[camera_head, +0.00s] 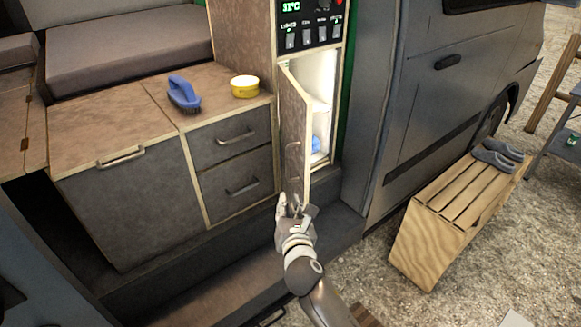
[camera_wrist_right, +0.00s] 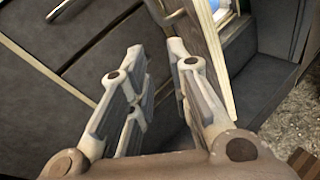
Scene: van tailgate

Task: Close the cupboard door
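The narrow cupboard door (camera_head: 295,122) stands ajar under the control panel, swung out to the left, and its lit interior shows. A handle (camera_head: 292,152) is on the door's outer face. My right gripper (camera_head: 291,202) is just below the door's lower end. In the right wrist view, the right gripper (camera_wrist_right: 158,60) has its fingers apart with a clear gap and nothing between them. The door (camera_wrist_right: 207,45) rises just beyond the right finger there. Whether a finger touches the door I cannot tell. My left gripper is not in view.
Inside the cupboard is a blue item (camera_head: 316,144). Left of the door are drawers (camera_head: 235,165) with handles. A wooden crate (camera_head: 455,210) with grey shoes stands on gravel at right.

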